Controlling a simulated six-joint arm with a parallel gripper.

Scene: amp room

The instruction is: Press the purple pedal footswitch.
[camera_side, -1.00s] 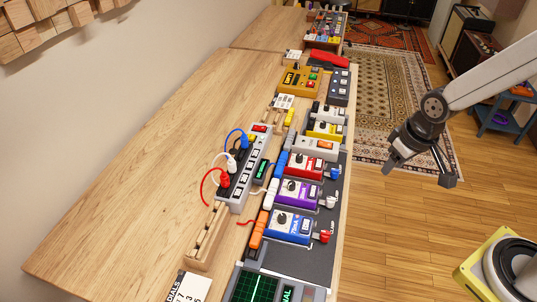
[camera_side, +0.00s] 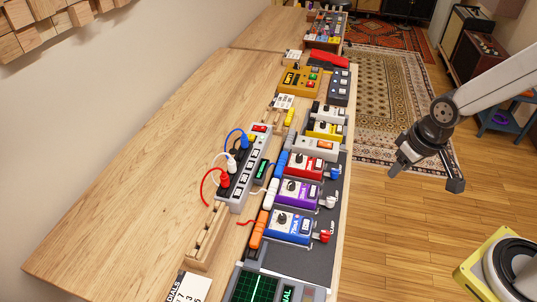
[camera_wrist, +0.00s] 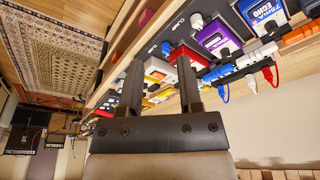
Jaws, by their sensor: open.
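The purple pedal (camera_side: 296,194) sits on the dark pedalboard along the table's right edge, between the red pedal (camera_side: 305,167) and the blue pedal (camera_side: 290,227). In the wrist view the purple pedal (camera_wrist: 220,38) is at the upper right, beyond the fingertips. Its footswitch is too small to make out clearly. My gripper (camera_side: 428,178) is open and empty, off the table's right side above the floor, well apart from the pedals.
A power strip (camera_side: 245,165) with red, white and blue plugs stands left of the pedals. A yellow-framed round speaker (camera_side: 512,265) is at the lower right. The table's left part (camera_side: 140,190) is bare.

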